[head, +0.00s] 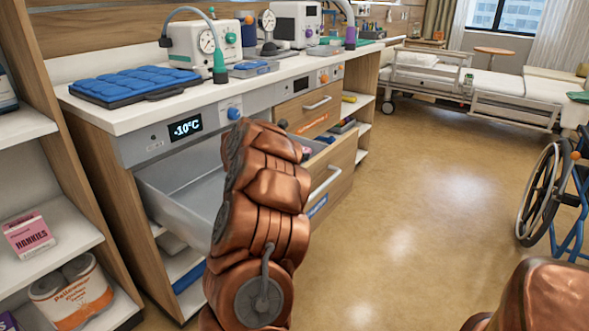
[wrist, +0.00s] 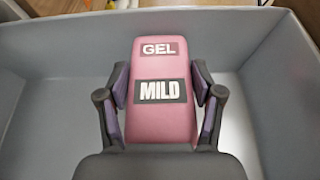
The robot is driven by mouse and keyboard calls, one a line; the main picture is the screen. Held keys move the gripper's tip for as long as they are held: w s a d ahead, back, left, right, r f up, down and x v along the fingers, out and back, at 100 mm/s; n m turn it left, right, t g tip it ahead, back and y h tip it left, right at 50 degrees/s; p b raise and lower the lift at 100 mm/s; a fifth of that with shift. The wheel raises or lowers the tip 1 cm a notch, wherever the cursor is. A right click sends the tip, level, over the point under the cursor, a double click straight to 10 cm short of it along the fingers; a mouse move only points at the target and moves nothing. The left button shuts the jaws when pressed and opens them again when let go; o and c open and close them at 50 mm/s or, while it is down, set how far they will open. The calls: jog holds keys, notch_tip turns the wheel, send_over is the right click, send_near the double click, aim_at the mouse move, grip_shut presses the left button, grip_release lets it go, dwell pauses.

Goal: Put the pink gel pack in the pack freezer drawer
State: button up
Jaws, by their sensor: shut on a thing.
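The pink gel pack (wrist: 160,126), labelled GEL and MILD, is between the two fingers of my gripper (wrist: 159,78) in the wrist view. My gripper is shut on its sides. Around and below the pack are the walls and floor of an open grey drawer (wrist: 45,115). I cannot tell whether the pack touches the drawer floor. In the head view the open pack freezer drawer (head: 180,190) is under a panel reading -10°C (head: 186,127).
The counter holds a blue padded tray (head: 130,84) and devices. Shelves with a pink hankies box (head: 28,235) stand at left. A wheelchair (head: 545,190) is at right; the middle floor is clear.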

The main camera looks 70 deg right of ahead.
jog(key=shift+f+b, duration=0.6)
jog(key=shift+f, duration=1.6)
jog(key=shift+f+b, duration=0.6)
jog(key=shift+b, duration=0.35)
jog(key=o, duration=1.3)
jog(key=shift+r, duration=0.15)
jog(key=shift+r+p, duration=0.75)
jog(key=shift+p, duration=0.5)
jog(key=p+v, duration=0.1)
jog(key=v, duration=1)
jog(key=shift+a, duration=0.5)
